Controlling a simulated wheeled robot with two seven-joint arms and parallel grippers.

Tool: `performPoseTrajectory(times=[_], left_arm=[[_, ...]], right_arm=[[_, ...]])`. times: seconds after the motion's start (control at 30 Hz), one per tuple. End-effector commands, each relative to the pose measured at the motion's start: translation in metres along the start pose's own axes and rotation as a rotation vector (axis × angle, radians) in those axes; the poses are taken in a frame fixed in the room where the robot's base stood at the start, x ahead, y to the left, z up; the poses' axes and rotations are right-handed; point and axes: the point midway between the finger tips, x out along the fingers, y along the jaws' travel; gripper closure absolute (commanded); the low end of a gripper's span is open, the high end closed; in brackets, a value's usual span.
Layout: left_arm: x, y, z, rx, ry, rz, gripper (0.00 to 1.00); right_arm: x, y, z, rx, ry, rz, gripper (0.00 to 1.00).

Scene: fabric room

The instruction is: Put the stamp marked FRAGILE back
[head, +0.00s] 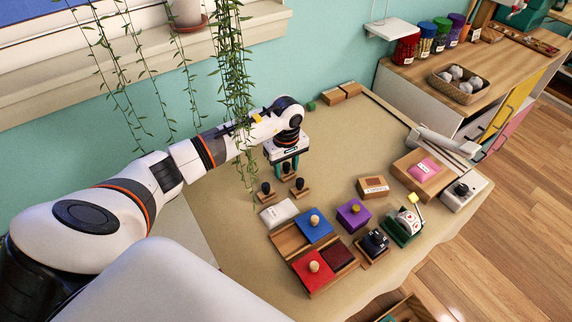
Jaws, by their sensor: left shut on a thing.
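My left gripper (287,163), with teal fingers, points down over the far left part of the cloth-covered table. It is shut on a stamp (289,176) with a dark handle and a wooden base. Two similar dark-handled stamps (266,191) and (300,188) stand upright just in front of it. The markings on these stamps are too small to read, so I cannot tell which is FRAGILE. I cannot tell whether the held stamp touches the table. My right gripper is not in view.
In front are a grey-white block (278,213), a wooden tray (290,240) with blue and red lidded pads, a purple box (353,214) and a black device (375,242). Hanging vines (232,60) pass close to my left arm. The table's back middle is clear.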

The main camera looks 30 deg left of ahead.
Motion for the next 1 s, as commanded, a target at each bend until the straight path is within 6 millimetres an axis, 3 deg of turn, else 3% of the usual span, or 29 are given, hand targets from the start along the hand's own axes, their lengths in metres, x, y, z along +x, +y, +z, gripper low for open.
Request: performPoseTrajectory(times=[0.33,0.37,0.47,0.87,1.0], left_arm=[[0.004,0.000,0.001,0.000,-0.002,-0.002,0.80],[0.003,-0.001,0.001,0.000,-0.001,-0.002,0.53],[0.002,-0.001,0.000,0.000,-0.001,-0.002,0.37],[-0.005,-0.001,0.001,0.001,-0.001,-0.003,0.36],[-0.028,-0.001,0.002,0.002,-0.006,-0.006,0.36]], right_arm=[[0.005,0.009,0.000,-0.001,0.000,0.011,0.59],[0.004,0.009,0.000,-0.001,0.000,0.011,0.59],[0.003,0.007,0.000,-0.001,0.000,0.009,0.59],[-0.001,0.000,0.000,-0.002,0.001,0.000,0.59],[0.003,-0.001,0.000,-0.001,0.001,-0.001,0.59]])
